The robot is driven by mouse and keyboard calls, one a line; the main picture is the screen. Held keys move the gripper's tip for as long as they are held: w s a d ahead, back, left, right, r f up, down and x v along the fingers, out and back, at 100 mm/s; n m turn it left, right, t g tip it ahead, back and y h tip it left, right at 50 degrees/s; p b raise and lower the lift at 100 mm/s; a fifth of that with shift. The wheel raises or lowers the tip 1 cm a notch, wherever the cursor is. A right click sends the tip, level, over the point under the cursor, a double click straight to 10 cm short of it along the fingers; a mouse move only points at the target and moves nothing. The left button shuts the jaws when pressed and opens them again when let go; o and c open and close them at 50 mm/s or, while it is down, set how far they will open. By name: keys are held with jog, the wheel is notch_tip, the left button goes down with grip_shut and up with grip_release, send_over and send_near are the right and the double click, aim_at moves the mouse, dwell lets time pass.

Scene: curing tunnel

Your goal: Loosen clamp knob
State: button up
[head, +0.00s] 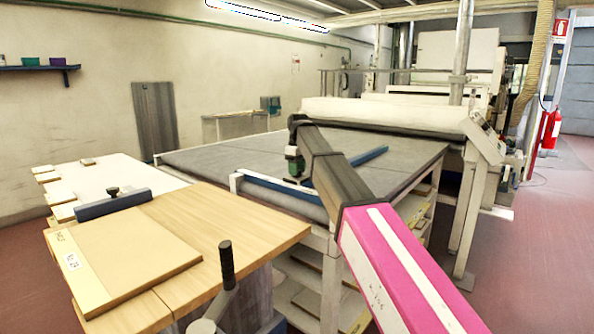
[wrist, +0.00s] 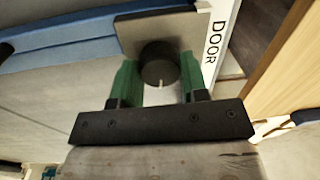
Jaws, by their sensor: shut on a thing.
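The clamp knob (wrist: 159,62) is dark and round, with a short pale mark on its lower edge in the wrist view. It sits on a grey metal plate (wrist: 140,30) at the end of a blue bar (wrist: 60,42). My gripper (wrist: 158,75) has its two green fingers on either side of the knob and is shut on it. In the head view my gripper (head: 294,163) is at the near edge of the grey table, over the blue bar (head: 275,188). The knob is hidden there behind my gripper and arm.
A wooden table (head: 240,225) stands at left with a board (head: 130,250) and a second blue bar (head: 128,204) with a black knob (head: 112,191). The grey table (head: 230,160) is mostly clear.

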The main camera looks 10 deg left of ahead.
jog(key=o, duration=0.9)
jog(key=shift+r, duration=0.15)
jog(key=r, duration=1)
jog(key=shift+w+d+r, duration=0.15)
jog(key=shift+w+r, duration=0.15)
